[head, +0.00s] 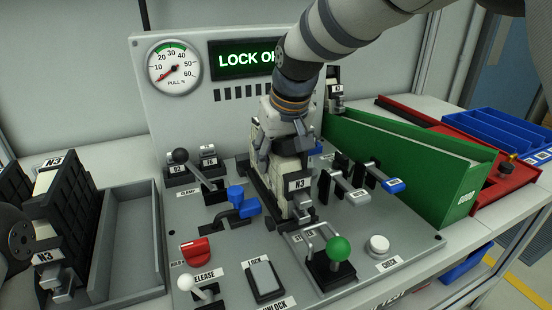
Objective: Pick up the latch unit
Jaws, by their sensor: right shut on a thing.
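A beige and dark latch unit labelled N3 (297,203) stands upright in the fixture at the middle of the grey test panel. My right gripper (286,146) comes down from the upper right and is shut on the upper part of this latch unit. The gripper hides much of the unit's top, and I cannot tell whether the unit is lifted off its seat.
A dial gauge (173,68) and a partly hidden green-lit display (240,59) stand behind. Levers surround the unit: a blue handle (243,203), a green knob (339,249) and a black knob (180,156). A green chute (420,170) is right, a grey tray (137,230) left.

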